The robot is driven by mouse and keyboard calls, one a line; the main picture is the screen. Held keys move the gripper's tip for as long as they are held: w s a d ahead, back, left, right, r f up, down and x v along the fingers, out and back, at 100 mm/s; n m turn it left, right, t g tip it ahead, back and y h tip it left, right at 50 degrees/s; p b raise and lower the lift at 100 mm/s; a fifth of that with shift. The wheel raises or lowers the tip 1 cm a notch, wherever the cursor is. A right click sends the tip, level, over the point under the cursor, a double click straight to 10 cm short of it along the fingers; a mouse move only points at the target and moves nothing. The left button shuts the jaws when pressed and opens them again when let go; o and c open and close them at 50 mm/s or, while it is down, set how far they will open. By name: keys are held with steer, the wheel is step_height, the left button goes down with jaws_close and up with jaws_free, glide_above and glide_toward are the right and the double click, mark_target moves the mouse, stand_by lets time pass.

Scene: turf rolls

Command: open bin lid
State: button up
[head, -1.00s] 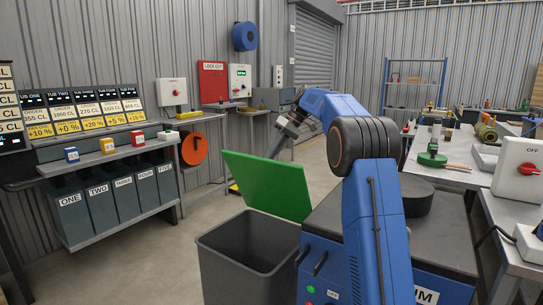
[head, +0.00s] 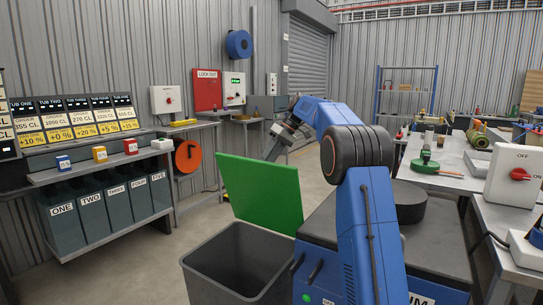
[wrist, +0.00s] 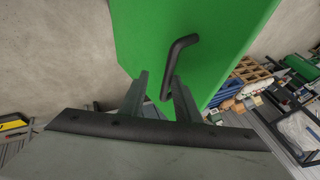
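The dark grey bin (head: 215,275) stands on the floor left of my blue body, its mouth uncovered. Its green lid (head: 258,190) is raised and tilted up at the bin's far side. In the wrist view the green lid (wrist: 205,75) fills the upper middle, with a bent black handle (wrist: 171,60) on it. My gripper (wrist: 159,78) has its two fingers apart. The handle's lower end lies between them, close to the right finger, with a gap to the left one. In the head view my gripper (head: 272,150) is small, just above and behind the lid's upper edge.
A shelf with several dark labelled tubs (head: 90,215) runs along the left wall. An orange reel (head: 187,156) hangs beyond it. A workbench (head: 455,170) with tools is at the right, and a switch box (head: 515,175) is nearer. Bare floor lies between the tubs and the bin.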

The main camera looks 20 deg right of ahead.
mark_target(261, 164)
steer(key=v, duration=1.1)
steer(key=shift+r, duration=0.2)
steer(key=shift+d, duration=0.15)
